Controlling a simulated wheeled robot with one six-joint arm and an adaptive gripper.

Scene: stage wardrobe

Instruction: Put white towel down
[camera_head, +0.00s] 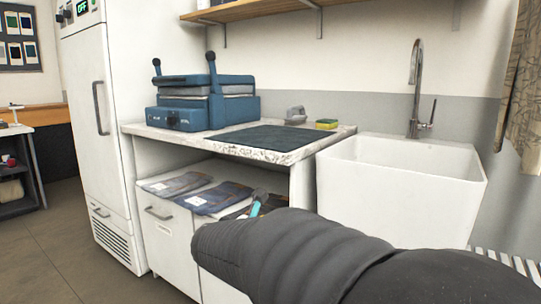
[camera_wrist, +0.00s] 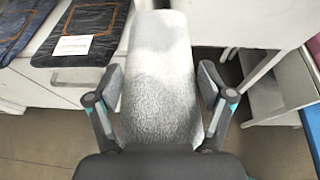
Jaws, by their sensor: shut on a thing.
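The white towel (camera_wrist: 159,75) shows in the wrist view as a long, pale, textured slab between the two fingers of my gripper (camera_wrist: 161,88). The gripper is shut on it, with a finger at each side. The towel stretches away from the gripper, past the front of the counter unit. In the head view my dark arm crosses the lower right and hides the towel. Only a small teal part of my gripper (camera_head: 256,207) shows there, in front of the open shelf.
Folded jeans (camera_head: 216,197) lie on the shelf (camera_head: 150,183) under the counter. On the counter (camera_head: 150,130) are a blue press (camera_head: 205,100), a dark mat (camera_head: 265,137), an iron (camera_head: 296,115) and a sponge (camera_head: 326,124). A white sink (camera_head: 400,180) stands at the right.

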